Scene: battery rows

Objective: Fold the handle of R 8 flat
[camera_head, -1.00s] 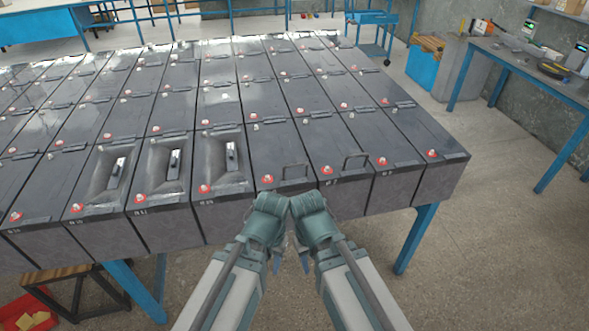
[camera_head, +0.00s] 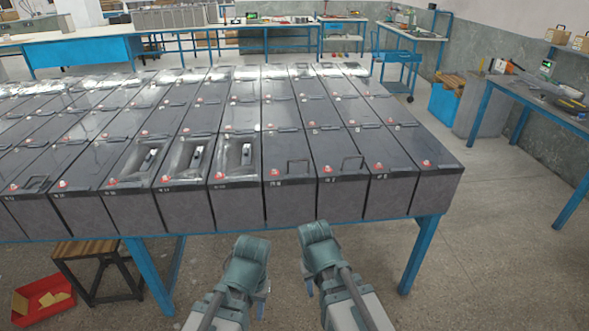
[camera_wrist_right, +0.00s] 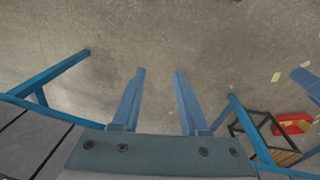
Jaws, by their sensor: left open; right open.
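The front-row battery whose small label seems to read R 8 (camera_head: 289,200) is grey-black, with a red terminal cap at its left front. Its thin dark handle (camera_head: 298,166) stands up from the lid. The battery to its right also has a raised handle (camera_head: 352,162). My left gripper (camera_head: 263,292) and right gripper (camera_head: 310,290) are in front of the table, apart from the batteries, with their fingers partly hidden. In the right wrist view my right gripper (camera_wrist_right: 159,76) is open and empty above the floor.
The battery rows fill a table with blue legs (camera_head: 415,255). Three front-row batteries to the left have recessed lids (camera_head: 235,155). A wooden-topped stool (camera_head: 90,250) and a red bin (camera_head: 42,299) stand at lower left.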

